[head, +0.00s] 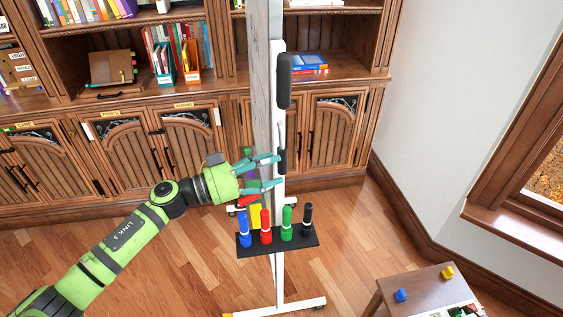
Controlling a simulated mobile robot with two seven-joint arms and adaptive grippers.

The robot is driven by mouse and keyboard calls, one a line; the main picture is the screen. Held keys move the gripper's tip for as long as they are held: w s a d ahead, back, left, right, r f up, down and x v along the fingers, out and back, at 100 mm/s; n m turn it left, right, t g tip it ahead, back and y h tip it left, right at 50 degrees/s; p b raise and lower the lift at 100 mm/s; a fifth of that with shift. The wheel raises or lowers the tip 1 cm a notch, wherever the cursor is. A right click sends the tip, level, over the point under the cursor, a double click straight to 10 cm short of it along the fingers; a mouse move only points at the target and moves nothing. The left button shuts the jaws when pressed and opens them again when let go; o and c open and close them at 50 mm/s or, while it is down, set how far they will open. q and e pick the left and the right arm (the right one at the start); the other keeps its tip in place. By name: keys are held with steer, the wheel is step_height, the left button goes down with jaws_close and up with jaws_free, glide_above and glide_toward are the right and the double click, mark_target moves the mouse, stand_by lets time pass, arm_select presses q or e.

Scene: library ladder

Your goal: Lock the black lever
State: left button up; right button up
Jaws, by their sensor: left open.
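A white stand with an upright post (278,210) holds a grey board (262,60) seen almost edge-on. A small black lever-like part (283,160) sits on the post at mid height. A larger, long black part (284,80) is higher on the same post; I cannot tell for sure which one is the lever. My left gripper (279,171) comes in from the left with its fingers spread. Its upper fingertip is at the small black part and its lower one is below it; contact cannot be told. My right gripper is not in view.
A black tray (258,245) with blue, red, green and black markers is on the post just below my gripper. Wooden bookcases (120,150) stand behind. A small table (418,288) with blue and yellow pieces is at lower right. Open floor lies between.

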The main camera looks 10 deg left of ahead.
arm_select(q)
steer(key=shift+v, duration=2.1)
steer(key=shift+d, duration=0.15)
